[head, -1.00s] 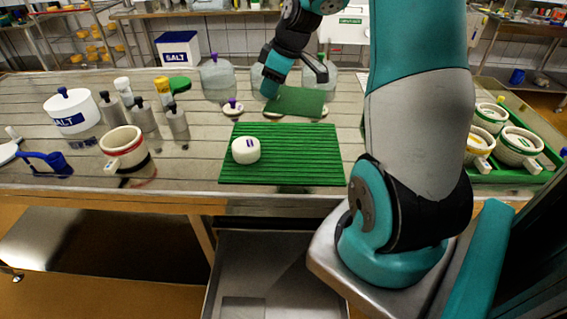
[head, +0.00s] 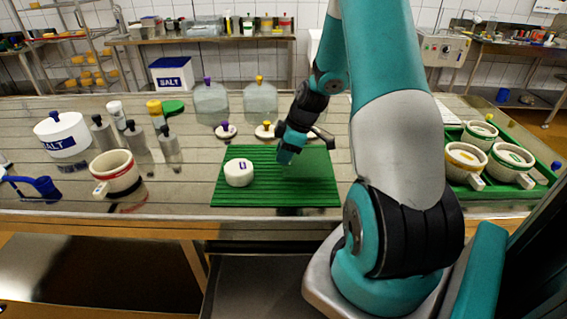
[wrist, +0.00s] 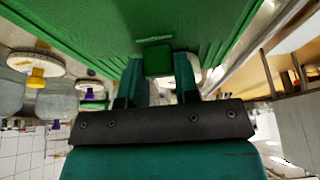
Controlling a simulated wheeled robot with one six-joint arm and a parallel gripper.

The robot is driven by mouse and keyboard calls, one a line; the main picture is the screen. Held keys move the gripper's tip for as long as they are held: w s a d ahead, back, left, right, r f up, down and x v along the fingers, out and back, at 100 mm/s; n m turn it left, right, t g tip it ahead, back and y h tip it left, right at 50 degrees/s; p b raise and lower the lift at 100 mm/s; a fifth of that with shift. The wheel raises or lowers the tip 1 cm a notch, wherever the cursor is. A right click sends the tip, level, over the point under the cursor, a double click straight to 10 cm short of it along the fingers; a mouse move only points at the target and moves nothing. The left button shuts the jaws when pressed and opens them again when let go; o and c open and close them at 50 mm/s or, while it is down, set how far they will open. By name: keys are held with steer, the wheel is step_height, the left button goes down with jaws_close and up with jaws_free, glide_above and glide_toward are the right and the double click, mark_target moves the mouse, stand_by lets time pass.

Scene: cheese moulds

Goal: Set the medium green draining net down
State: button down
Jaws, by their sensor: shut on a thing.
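My gripper (head: 286,158) is shut on the grip block of the green draining net (wrist: 125,18). In the wrist view the block sits between the two fingers (wrist: 159,66), and the net spreads as a smooth green sheet beyond them. In the head view the net (head: 310,168) lies over the right part of the ribbed green mat (head: 250,196) and nearly blends with it. I cannot tell whether it touches the mat. A white cheese (head: 239,173) with a blue mark stands on the mat, left of my gripper.
Behind the mat are lids with a purple knob (head: 226,131) and a yellow knob (head: 264,131), and clear jugs (head: 211,104). A white mould (head: 115,172) stands left. A green tray (head: 478,188) with white moulds is at right. The mat's front left is bare.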

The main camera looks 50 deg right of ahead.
steer(key=shift+f, duration=1.9)
steer(key=shift+f, duration=0.1)
steer(key=shift+f, duration=0.15)
steer(key=c, duration=0.8)
jaws_free()
steer(key=shift+c, duration=0.2)
